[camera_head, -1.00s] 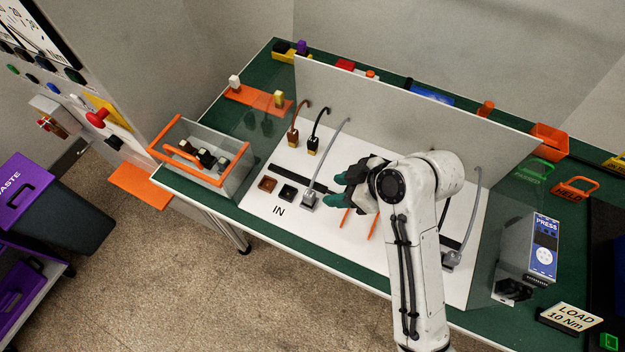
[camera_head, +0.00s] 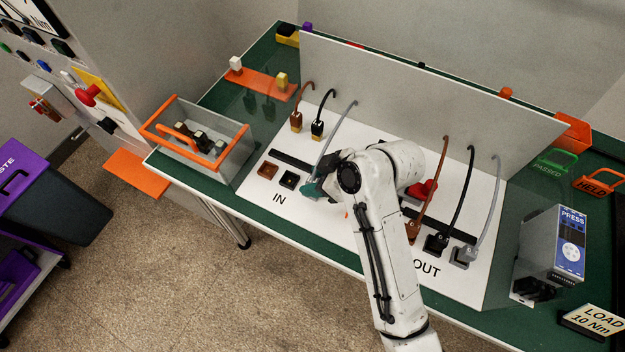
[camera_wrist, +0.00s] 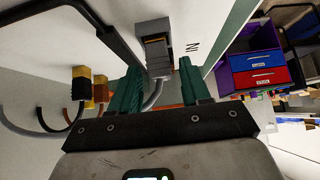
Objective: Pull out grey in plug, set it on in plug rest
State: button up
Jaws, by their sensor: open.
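The grey in plug (camera_wrist: 157,63) sits in its grey socket in the wrist view, its grey cable curving back between my fingers. In the head view its body is hidden by my gripper, and only the grey cable (camera_head: 338,126) shows. My gripper (camera_head: 312,190) is open at the IN row of the white panel. In the wrist view the teal fingers of my gripper (camera_wrist: 160,68) stand on either side of the plug, with gaps; touch does not show. A brown plug (camera_head: 296,120) and a black plug (camera_head: 317,128) stand in yellow-based holders behind. I cannot make out the grey plug's rest.
Empty brown (camera_head: 267,170) and black (camera_head: 289,180) sockets lie left of my gripper. A clear box with an orange rim (camera_head: 190,143) stands further left. The upright grey board (camera_head: 420,100) closes off the back. Brown, black and grey OUT plugs (camera_head: 463,256) are at right.

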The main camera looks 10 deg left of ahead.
aim_at(316, 181)
grip_shut()
dwell(0.8)
jog(key=shift+r+p, duration=0.3)
jog(key=shift+p, duration=0.05)
jog(key=shift+r+p, duration=0.35)
jog(key=shift+r, duration=0.05)
jog(key=shift+r+p, duration=1)
jog(key=shift+p, duration=0.1)
